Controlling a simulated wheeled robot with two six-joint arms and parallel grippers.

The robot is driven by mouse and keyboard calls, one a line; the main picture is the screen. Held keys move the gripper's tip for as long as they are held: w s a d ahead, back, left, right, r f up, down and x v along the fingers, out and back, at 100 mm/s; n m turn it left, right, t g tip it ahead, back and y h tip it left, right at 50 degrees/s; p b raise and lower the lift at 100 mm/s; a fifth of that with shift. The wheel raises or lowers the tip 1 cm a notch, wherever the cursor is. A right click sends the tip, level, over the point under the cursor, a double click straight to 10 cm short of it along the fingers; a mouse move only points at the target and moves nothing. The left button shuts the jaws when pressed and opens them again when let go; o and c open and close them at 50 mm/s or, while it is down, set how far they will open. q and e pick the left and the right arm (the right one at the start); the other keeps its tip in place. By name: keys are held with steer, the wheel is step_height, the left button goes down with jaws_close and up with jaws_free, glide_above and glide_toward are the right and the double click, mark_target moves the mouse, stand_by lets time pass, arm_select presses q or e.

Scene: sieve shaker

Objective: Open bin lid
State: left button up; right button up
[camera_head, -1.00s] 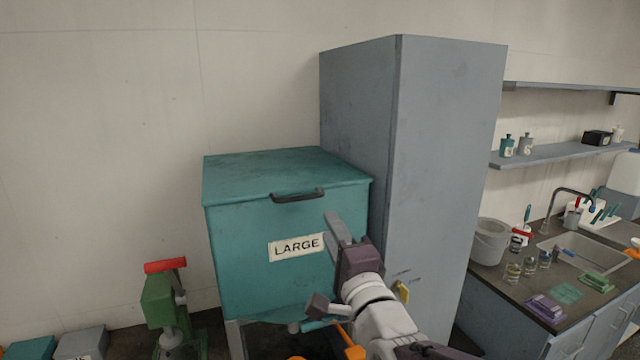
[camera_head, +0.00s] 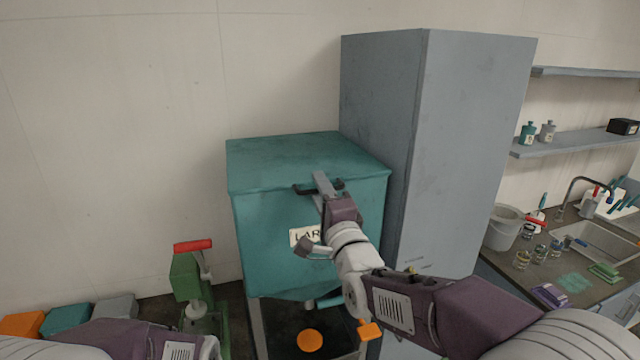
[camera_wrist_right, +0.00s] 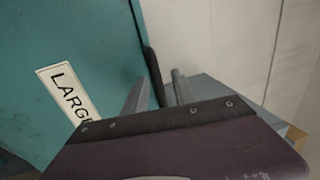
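The teal bin (camera_head: 260,235) has a flat lid (camera_head: 285,160), which is closed. A dark bar handle (camera_head: 303,190) sits on the lid's front edge, above a "LARGE" label that my right arm partly covers. My right gripper (camera_head: 322,183) is at the handle. In the right wrist view the handle (camera_wrist_right: 153,72) runs between the two fingers of my right gripper (camera_wrist_right: 158,88). The fingers are apart, with a visible gap between the handle and the right finger. My left gripper is out of view; only part of my left arm shows at the bottom left.
A tall grey cabinet (camera_head: 470,150) stands close to the bin's right side. A sink counter (camera_head: 520,270) lies to the right. Bare wall is behind the lid.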

steer(key=shift+d, duration=0.3)
jaws_close()
stand_by(1.1)
